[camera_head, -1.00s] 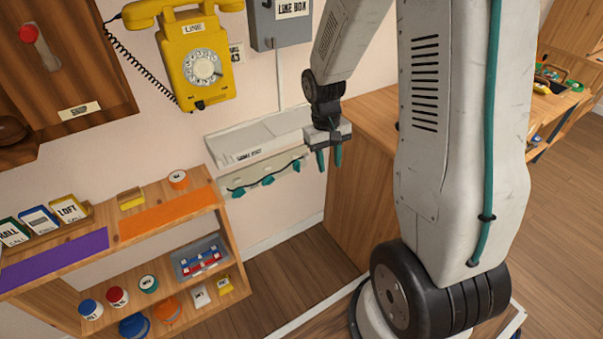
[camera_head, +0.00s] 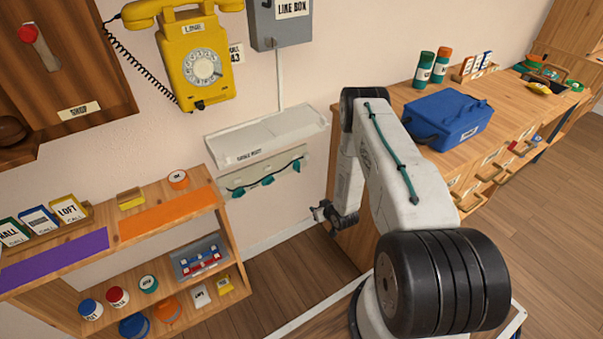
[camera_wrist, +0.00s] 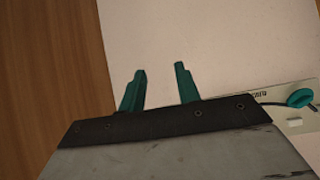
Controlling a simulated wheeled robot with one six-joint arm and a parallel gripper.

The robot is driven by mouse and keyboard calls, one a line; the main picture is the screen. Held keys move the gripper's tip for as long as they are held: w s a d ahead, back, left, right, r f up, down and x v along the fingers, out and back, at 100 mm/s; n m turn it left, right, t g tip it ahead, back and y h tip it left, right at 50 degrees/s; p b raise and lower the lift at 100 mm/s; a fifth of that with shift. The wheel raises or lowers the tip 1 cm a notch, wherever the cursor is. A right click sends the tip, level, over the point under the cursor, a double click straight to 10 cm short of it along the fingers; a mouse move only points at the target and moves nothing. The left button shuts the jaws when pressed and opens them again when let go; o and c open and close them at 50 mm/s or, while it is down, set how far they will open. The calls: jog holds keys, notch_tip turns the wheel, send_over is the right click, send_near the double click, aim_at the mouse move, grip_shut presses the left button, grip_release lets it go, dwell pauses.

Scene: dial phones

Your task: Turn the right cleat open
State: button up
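A pale board (camera_head: 262,187) on the wall carries three teal cleats with a dark cord running along them. The right cleat (camera_head: 297,165) is at the board's right end, near the wooden cabinet. In the wrist view, one teal cleat (camera_wrist: 300,97) and part of the board show at the right edge; I cannot be sure which cleat it is. My gripper (camera_head: 318,212) is below and to the right of the board, beside the cabinet, apart from the cleats. In the wrist view its teal fingers (camera_wrist: 159,85) are spread with nothing between them.
A white ledge (camera_head: 265,137) sits just above the board. The wooden cabinet (camera_head: 350,235) stands close to the right of my gripper, with a blue bag (camera_head: 448,120) on top. A wooden shelf (camera_head: 232,260) with jars is at the left. Floor between them is clear.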

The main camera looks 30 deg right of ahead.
jog(key=w+r+t, duration=0.4)
jog(key=n+t, duration=0.1)
jog(key=t, duration=0.2)
send_near(299, 170)
jog(key=w, duration=0.1)
jog(key=shift+y, duration=0.3)
jog(key=w, duration=0.7)
jog(key=shift+w+d+f, duration=0.1)
jog(key=shift+w+d, duration=0.05)
jog(key=shift+d, duration=0.1)
grip_shut()
